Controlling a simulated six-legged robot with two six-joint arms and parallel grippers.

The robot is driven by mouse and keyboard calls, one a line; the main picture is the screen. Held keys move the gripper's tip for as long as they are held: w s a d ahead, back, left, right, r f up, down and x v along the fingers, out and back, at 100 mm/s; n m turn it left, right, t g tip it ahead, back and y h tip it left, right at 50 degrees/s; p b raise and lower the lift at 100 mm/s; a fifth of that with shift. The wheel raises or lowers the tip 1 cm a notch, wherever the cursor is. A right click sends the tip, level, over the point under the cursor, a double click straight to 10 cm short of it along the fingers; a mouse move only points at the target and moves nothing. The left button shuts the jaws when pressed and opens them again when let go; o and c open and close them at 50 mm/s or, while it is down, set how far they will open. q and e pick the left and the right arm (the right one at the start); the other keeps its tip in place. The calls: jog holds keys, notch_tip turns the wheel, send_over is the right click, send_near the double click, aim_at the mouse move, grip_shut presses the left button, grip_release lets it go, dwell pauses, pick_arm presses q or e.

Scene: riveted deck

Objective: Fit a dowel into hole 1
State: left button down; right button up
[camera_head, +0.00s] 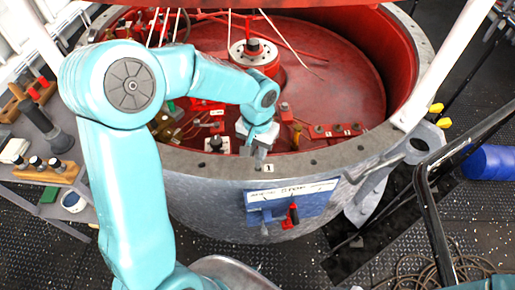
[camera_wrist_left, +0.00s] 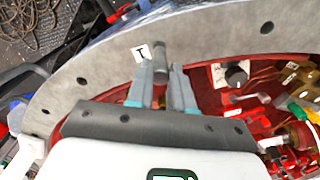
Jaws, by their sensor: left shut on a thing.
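My left gripper (camera_head: 258,150) reaches over the near rim (camera_head: 345,152) of the round red-lined tub. It is shut on a dowel, a short grey cylinder that shows between its fingertips in the left wrist view (camera_wrist_left: 160,62). A white label with a 1 (camera_head: 268,168) is on the rim beside the gripper; it also shows left of the dowel in the left wrist view (camera_wrist_left: 140,53). Hole 1 itself is hidden behind the dowel and fingers. I cannot tell whether the dowel's end is inside the hole. My right gripper is out of view.
Other dark holes line the rim, one right of the gripper (camera_head: 314,162). Red fittings and a black knob (camera_head: 215,143) are inside the tub near the gripper. A blue-white panel (camera_head: 290,198) is on the outer wall. A shelf with a wooden rack (camera_head: 45,172) stands left.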

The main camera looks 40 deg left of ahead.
pick_arm(q)
jog(key=shift+w, duration=0.1)
jog(key=shift+f+b, duration=1.7)
jog(key=shift+f, duration=0.1)
dwell(1.0)
jog(key=c, duration=0.9)
grip_release()
jog(key=shift+r, duration=0.1)
notch_tip(320, 180, up, 16)
jog(key=shift+r+p, duration=0.1)
jog(key=shift+p, duration=0.3)
